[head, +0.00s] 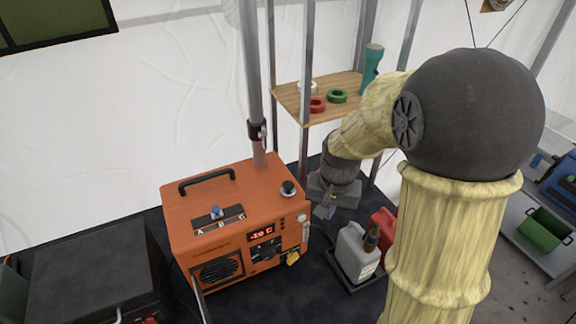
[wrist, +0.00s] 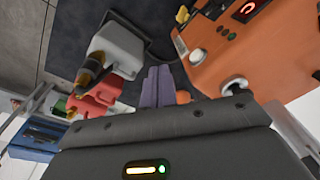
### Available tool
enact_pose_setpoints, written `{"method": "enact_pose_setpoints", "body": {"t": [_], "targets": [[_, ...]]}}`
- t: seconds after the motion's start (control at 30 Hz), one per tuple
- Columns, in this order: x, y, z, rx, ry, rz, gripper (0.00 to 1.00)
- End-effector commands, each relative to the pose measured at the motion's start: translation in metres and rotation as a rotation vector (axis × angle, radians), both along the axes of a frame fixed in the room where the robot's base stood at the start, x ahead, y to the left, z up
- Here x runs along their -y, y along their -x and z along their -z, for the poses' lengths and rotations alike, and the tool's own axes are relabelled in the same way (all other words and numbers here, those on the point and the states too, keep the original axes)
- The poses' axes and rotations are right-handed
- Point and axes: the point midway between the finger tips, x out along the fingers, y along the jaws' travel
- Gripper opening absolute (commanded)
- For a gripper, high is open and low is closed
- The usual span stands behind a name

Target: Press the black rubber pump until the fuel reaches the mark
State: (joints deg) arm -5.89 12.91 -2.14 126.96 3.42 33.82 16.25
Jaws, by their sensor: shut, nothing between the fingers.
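The orange heater (head: 225,215) stands on the dark mat with a lit red display (head: 262,232). A small black dome on a pale collar (head: 288,188) sits on its top right corner; it looks like the rubber pump, but I cannot be sure. A white fuel canister (head: 352,252) with a black and amber fitting (head: 371,237) stands right of the heater; it also shows in the wrist view (wrist: 120,48). My gripper (head: 326,210) is shut and empty, between heater and canister. Its purple fingers (wrist: 157,88) point down, apart from the dome. I cannot make out a fuel level or mark.
A red can (head: 383,226) stands behind the canister. A grey pole (head: 253,85) rises behind the heater. A wooden shelf (head: 300,100) holds rings and a teal torch (head: 372,68). A dark box (head: 85,275) stands at left. A green crate (head: 543,230) is at far right.

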Motion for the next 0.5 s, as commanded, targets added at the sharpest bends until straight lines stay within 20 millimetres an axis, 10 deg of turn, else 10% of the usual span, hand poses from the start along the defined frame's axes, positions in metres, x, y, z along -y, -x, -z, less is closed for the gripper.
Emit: {"method": "enact_pose_setpoints", "body": {"t": [0.2,0.5], "targets": [[-0.033,-0.055,-0.066,-0.094,-0.027,0.166,0.00],[-0.074,-0.101,-0.108,-0.195,-0.032,0.343,0.00]]}}
